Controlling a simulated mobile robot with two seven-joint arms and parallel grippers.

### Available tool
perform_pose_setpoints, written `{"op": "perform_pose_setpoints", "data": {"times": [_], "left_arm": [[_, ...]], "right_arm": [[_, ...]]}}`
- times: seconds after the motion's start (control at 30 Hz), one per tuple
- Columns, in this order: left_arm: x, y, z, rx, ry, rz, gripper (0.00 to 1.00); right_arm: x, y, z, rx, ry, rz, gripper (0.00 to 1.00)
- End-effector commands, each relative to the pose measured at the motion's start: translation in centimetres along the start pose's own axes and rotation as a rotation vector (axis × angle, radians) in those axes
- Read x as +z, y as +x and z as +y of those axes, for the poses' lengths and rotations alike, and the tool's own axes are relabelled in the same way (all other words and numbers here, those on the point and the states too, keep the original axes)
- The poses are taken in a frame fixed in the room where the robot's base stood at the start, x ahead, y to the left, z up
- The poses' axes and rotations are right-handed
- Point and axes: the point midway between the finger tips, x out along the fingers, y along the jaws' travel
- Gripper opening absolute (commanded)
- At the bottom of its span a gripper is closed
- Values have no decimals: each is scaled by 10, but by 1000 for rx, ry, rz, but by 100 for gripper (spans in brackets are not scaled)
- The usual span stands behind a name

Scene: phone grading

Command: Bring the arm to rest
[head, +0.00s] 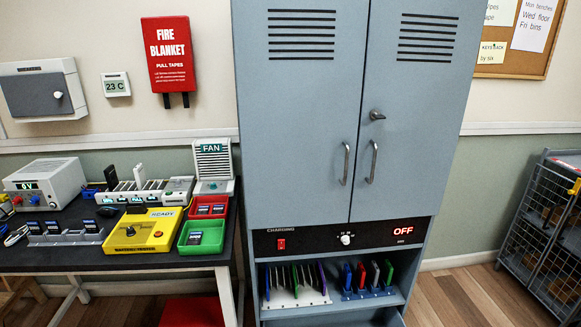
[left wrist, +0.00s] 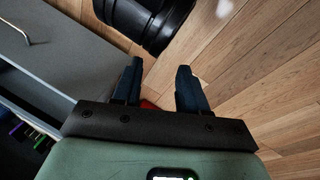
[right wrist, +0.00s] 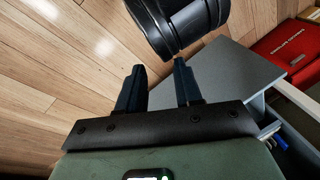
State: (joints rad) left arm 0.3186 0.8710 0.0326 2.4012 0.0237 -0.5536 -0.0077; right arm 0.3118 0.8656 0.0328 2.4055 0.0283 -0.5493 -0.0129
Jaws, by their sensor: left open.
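Neither of my arms shows in the head view. In the left wrist view my left gripper (left wrist: 157,78) has its two dark fingers apart with nothing between them. Wooden floor lies beyond it, and a blue-grey cabinet surface is at the left. In the right wrist view my right gripper (right wrist: 159,75) also has its fingers apart and empty. Floor lies at its left and a grey surface at its right. Neither gripper is seen touching anything.
A tall blue-grey cabinet (head: 298,130) with closed doors stands ahead, its lower shelf holding racks of phones. A dark bench (head: 75,262) at left carries a yellow box (head: 145,230), green tray (head: 203,236) and red tray (head: 208,206). A wire cage (head: 545,228) stands right.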

Motion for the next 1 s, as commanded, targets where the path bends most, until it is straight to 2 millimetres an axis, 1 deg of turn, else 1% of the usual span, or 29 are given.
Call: {"op": "perform_pose_setpoints", "data": {"times": [0.03, 0.27, 0.37, 0.5, 0.6, 0.7, 0.77, 0.87, 1.0], "left_arm": [[4, -21, 6, 3, 3, -12, 43], [25, -69, 19, 4, 8, -87, 43], [36, -95, 26, 4, 11, -133, 43], [50, -137, 40, 4, 17, -207, 43], [55, -160, 48, 4, 21, -248, 43], [58, -175, 54, 4, 23, -276, 43], [60, -180, 55, 4, 24, -286, 43], [61, -182, 56, 4, 24, -295, 43], [63, -181, 55, 3, 24, -297, 43]], "right_arm": [[4, -20, -5, -2, 1, -11, 35], [24, -68, -18, -4, -2, -85, 35], [35, -94, -25, -4, -4, -130, 35], [49, -135, -38, -3, -9, -204, 35], [55, -158, -46, -4, -13, -245, 35], [58, -174, -52, -5, -16, -273, 35], [59, -178, -54, -5, -17, -283, 35], [61, -181, -54, -4, -17, -291, 35], [62, -179, -53, -4, -16, -294, 35]]}}
